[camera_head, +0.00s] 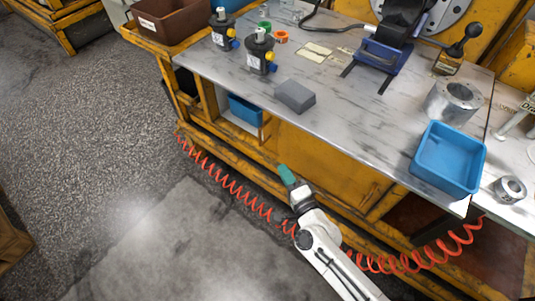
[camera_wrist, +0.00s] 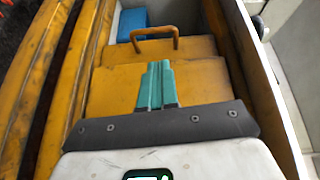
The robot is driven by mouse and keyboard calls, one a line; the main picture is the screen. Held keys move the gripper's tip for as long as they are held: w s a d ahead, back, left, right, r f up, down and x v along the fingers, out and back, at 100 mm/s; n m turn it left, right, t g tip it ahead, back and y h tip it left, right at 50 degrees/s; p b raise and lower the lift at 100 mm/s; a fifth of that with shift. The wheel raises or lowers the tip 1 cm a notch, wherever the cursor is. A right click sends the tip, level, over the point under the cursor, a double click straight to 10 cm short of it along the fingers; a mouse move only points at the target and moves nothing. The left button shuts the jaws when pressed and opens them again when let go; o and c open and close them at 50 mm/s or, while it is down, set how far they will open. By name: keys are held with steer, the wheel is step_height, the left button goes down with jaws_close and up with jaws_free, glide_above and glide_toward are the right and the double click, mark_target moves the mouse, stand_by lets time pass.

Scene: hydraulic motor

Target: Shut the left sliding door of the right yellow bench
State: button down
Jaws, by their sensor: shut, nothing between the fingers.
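The yellow bench (camera_head: 325,158) has a grey worktop and yellow sliding doors below it. Its left compartment stands open, with a blue bin (camera_head: 245,109) inside; this bin also shows at the top of the wrist view (camera_wrist: 132,20). In the wrist view a yellow door panel (camera_wrist: 192,47) carries a bar handle (camera_wrist: 155,36) near the edge of the opening. A second yellow panel (camera_wrist: 108,88) is nearer me. My gripper (camera_head: 287,175), with teal fingers, is in front of the bench below the worktop. Its shut, empty fingertips (camera_wrist: 156,67) point toward the handle and appear apart from it.
Red coiled hose (camera_head: 233,188) runs along the bench's lower front, near my arm. On the worktop (camera_head: 345,125) are a grey block (camera_head: 295,96), motors (camera_head: 261,52), a metal cylinder (camera_head: 452,101) and a blue tray (camera_head: 448,158). The floor (camera_head: 95,115) at left is clear.

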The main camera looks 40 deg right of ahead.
steer(key=w+d+f+m+h+b, duration=0.1)
steer(key=w+d, duration=0.3)
steer(key=w, duration=0.8)
steer(key=shift+f+m+h, duration=0.2)
steer(key=shift+m+h, duration=0.2)
steer(key=shift+m, duration=0.1)
